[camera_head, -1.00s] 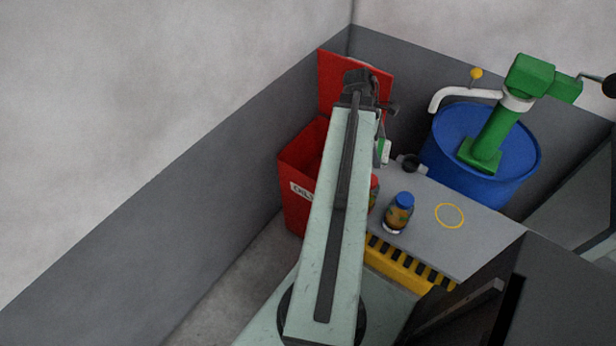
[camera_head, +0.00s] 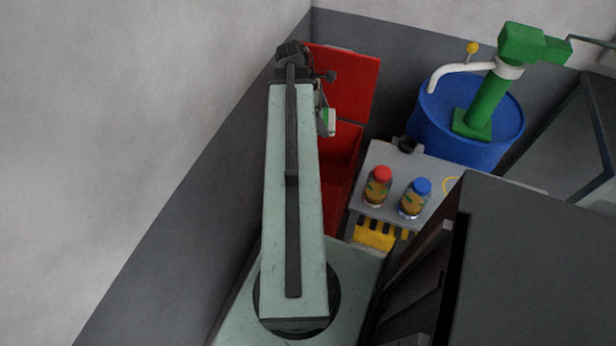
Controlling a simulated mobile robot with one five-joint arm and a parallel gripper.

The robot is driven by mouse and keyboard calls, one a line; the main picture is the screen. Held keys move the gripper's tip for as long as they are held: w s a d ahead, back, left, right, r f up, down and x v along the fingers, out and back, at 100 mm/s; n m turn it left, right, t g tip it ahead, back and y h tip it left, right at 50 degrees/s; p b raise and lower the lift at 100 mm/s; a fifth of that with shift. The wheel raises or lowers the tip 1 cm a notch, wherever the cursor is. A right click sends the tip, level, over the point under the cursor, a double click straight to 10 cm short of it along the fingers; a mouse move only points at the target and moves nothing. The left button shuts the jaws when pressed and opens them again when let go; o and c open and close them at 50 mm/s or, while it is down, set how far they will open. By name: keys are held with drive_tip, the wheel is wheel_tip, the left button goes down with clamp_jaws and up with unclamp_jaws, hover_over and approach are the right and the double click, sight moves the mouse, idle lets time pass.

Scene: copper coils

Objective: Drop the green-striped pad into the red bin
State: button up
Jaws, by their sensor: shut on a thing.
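The green-striped pad (camera_head: 329,123), small and white with a green band, hangs from my gripper (camera_head: 322,105), which is shut on it. The fingers are small and partly hidden by my arm. The red bin (camera_head: 341,178) stands behind and to the right of my arm, with its lid (camera_head: 348,85) raised at the back. In the picture the pad overlaps the bin's far part, in front of the lid. Its height above the bin cannot be told. My arm hides the left part of the bin.
A grey bench (camera_head: 383,155) stands right of the bin, with a red-capped jar (camera_head: 376,188), a blue-capped jar (camera_head: 414,198) and a small black cup (camera_head: 405,144) on it. A blue drum (camera_head: 435,125) with a green pump (camera_head: 487,105) stands behind. A dark cabinet (camera_head: 550,260) fills the lower right.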

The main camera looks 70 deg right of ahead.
drive_tip(key=shift+w+f, duration=0.15)
drive_tip(key=shift+w, duration=0.05)
drive_tip(key=d+f+m+b, duration=0.2)
drive_tip(key=f+b, duration=0.5)
drive_tip(key=w+d+f+m+y+b, duration=0.1)
drive_tip(key=d+f+m+b, duration=0.1)
drive_tip(key=f+b, duration=0.6)
drive_tip(key=shift+w+f+y, duration=0.15)
drive_tip(key=shift+y, duration=0.15)
drive_tip(key=o, duration=1.1)
drive_tip(key=shift+c, duration=0.2)
drive_tip(key=p+v, duration=0.6)
drive_tip(key=v, duration=0.2)
drive_tip(key=shift+p, duration=0.4)
